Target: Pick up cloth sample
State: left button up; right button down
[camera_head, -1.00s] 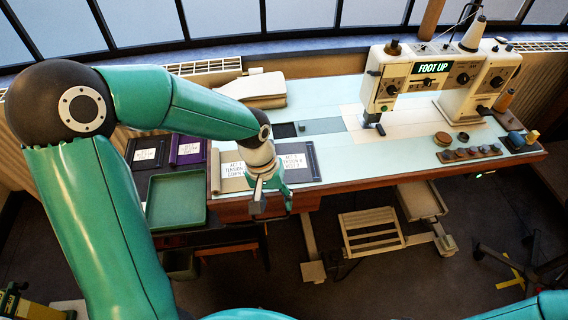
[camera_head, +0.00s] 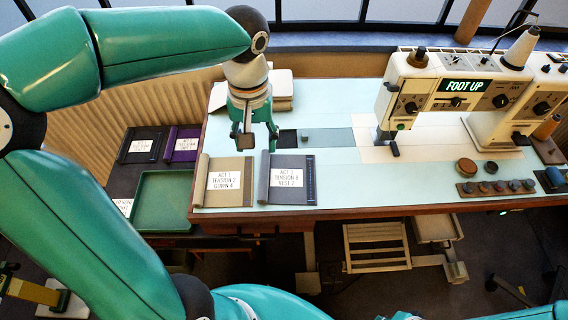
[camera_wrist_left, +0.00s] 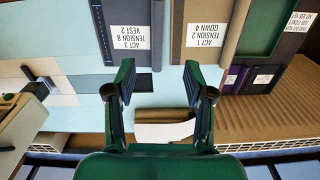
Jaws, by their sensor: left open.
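A taupe cloth sample (camera_head: 243,183) labelled "ACT 1 TENSION 2 GOWN 4" lies at the table's left end. A navy cloth sample (camera_head: 298,190) labelled "ACT 3 TENSION 8 VEST 2" lies to its right. Both also show in the left wrist view, the taupe (camera_wrist_left: 197,62) and the navy (camera_wrist_left: 125,13), upside down. My left gripper (camera_head: 256,138) is open and empty, above the table just behind the two samples. In the left wrist view its fingers (camera_wrist_left: 158,85) stand apart with pale tabletop between them. My right gripper is out of view.
A green tray (camera_head: 163,228) and dark and purple samples (camera_head: 183,144) sit lower at the left. A pale folded stack (camera_head: 281,88) lies behind my gripper. A sewing machine (camera_head: 440,85) reading "FOOT UP" stands at the right.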

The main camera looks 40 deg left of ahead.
pick_arm(q)
jog(key=b, duration=0.2)
send_over(263, 185)
jog(key=f, duration=1.1)
jog(key=shift+s+a, duration=0.15)
jog(key=shift+a, duration=0.1)
jog(key=shift+d+f, duration=0.2)
jog(key=shift+f, duration=2.6)
jog(key=shift+c, duration=0.3)
grip_shut()
